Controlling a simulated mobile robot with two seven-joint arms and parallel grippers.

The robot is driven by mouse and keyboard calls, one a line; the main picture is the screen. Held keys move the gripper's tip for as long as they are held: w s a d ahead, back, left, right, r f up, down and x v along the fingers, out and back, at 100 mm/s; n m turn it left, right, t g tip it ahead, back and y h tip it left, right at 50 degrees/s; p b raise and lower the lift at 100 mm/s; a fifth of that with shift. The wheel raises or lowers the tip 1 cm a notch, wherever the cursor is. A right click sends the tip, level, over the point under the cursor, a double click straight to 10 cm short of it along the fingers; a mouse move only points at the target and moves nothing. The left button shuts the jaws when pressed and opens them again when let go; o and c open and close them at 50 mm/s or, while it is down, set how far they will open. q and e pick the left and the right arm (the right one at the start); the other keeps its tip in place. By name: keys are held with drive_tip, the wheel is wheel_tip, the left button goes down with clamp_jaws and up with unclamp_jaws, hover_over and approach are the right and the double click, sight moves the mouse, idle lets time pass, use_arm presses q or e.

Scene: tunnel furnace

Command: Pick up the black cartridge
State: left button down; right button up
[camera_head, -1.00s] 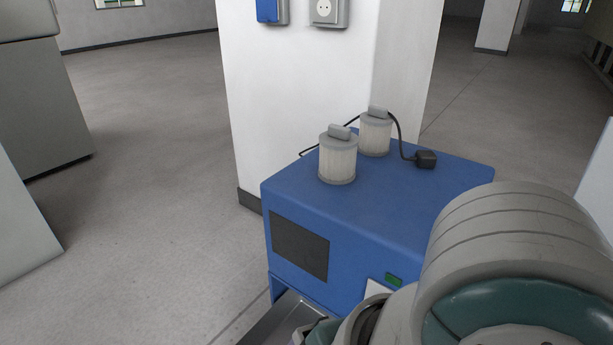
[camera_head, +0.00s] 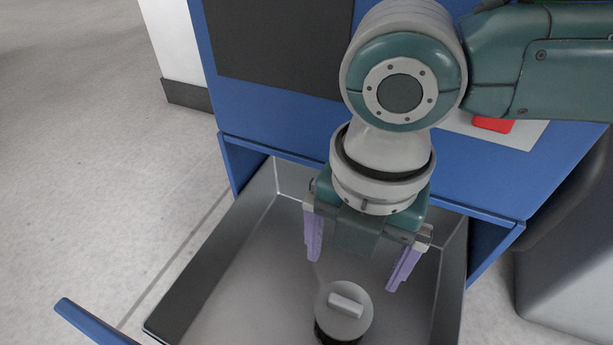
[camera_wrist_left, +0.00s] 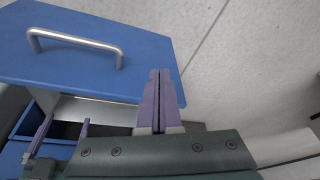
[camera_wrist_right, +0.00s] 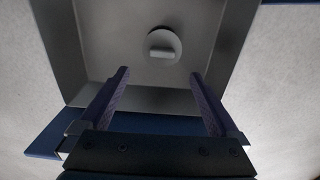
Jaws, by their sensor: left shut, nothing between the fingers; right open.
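The black cartridge (camera_head: 337,331) stands in the open metal drawer (camera_head: 215,290) of the blue machine. Its grey round top with a raised handle shows, and a strip of its dark side; its lower part is cut off by the picture's bottom edge. In the right wrist view the cartridge's top (camera_wrist_right: 163,47) shows beyond the fingertips, roughly centred between them. My right gripper (camera_head: 356,270) is open and empty, above the drawer and a little behind the cartridge, not touching it. My left gripper (camera_wrist_left: 160,75) is shut and empty, near the blue drawer front (camera_wrist_left: 90,60).
The blue machine (camera_head: 290,105) rises behind the drawer, with a red button (camera_head: 492,125) on its front. Drawer walls surround the cartridge on the sides. The drawer's floor left of it is bare. A grey object (camera_head: 570,270) stands at the right.

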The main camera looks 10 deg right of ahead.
drive_tip(key=b, duration=0.4)
hover_over(346, 302)
wheel_tip(346, 302, down, 4)
drive_tip(key=shift+d+f, duration=0.1)
drive_tip(key=shift+f, duration=0.15)
wheel_tip(346, 302, down, 6)
drive_tip(key=b, duration=0.5)
drive_tip(key=shift+b, duration=0.4)
drive_tip(key=shift+r, duration=0.15)
clamp_jaws()
